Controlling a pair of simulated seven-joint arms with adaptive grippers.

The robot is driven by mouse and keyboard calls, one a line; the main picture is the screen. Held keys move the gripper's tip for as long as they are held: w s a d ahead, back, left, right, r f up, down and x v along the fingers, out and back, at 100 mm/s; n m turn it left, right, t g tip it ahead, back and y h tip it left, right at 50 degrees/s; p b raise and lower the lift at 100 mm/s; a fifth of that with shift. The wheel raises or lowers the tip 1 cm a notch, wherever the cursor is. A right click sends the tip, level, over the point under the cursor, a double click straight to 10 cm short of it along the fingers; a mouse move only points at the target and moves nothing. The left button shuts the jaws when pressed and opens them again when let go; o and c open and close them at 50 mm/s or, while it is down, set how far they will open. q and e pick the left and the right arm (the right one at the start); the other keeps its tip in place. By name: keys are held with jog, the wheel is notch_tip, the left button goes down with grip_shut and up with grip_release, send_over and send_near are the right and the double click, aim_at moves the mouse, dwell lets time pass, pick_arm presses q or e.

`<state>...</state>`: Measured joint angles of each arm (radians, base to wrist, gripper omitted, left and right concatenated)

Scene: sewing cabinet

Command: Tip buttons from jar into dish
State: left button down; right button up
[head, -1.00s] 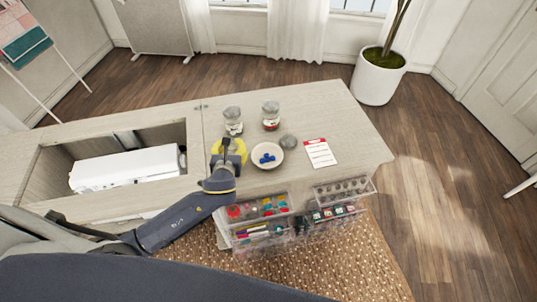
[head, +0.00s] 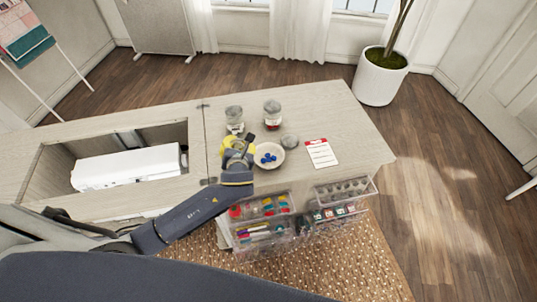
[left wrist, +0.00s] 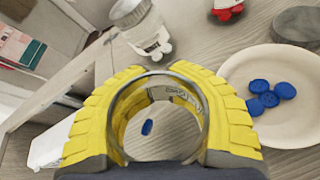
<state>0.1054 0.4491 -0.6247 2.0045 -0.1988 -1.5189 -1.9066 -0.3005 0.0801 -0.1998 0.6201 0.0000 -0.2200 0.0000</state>
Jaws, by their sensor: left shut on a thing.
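The cream dish (head: 270,168) stands on the cabinet top with several blue buttons (head: 268,159) in it. The dish (left wrist: 285,128) and its buttons (left wrist: 260,87) also show at the right of the left wrist view. My left gripper (head: 240,144), with yellow fingers, is just left of the dish in the head view. It is shut on a clear jar (left wrist: 158,80), whose round rim shows between the fingers. One blue button (left wrist: 147,127) shows through the jar; I cannot tell whether it is inside or beneath. My right gripper is not in view.
A jar with white contents (head: 234,122) and a jar with red contents (head: 272,115) stand behind. A grey lid (head: 290,141) lies beside the dish, with a red-and-white card (head: 321,153) to its right. Clear organizers (head: 262,232) stand at the front edge.

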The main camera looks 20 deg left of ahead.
pick_arm(q)
jog(key=shift+w+d+r+m+g, duration=0.15)
jog(key=shift+d+r+m, duration=0.1)
jog(key=shift+r, duration=0.15)
jog(key=shift+w+d+r+m+g, duration=0.15)
jog(key=shift+r+m, duration=0.1)
jog(key=shift+r, duration=0.15)
jog(key=shift+w+d+f+m+y, duration=0.1)
jog(key=shift+w+d+m+y, duration=0.1)
jog(key=shift+d+m+y, duration=0.25)
jog(key=shift+f+m+g+y, duration=0.15)
jog(key=shift+m+g+y, duration=0.3)
jog(key=shift+m, duration=0.2)
jog(key=shift+a+f, duration=0.1)
jog(key=shift+a+f+m+y, duration=0.1)
jog(key=shift+m+y, duration=0.4)
jog(key=shift+m, duration=0.1)
jog(key=shift+s+a+m+g+y, duration=0.1)
jog(key=shift+m+g+y, duration=0.2)
jog(key=shift+m, duration=0.3)
jog(key=shift+r+m+y+p, duration=0.3)
jog(key=shift+r+m+y, duration=0.1)
jog(key=shift+r+m, duration=0.1)
jog(key=shift+w+d+r+m+y, duration=0.4)
jog(key=shift+d+m+y, duration=0.1)
jog(key=shift+d+m, duration=0.2)
dwell(0.7)
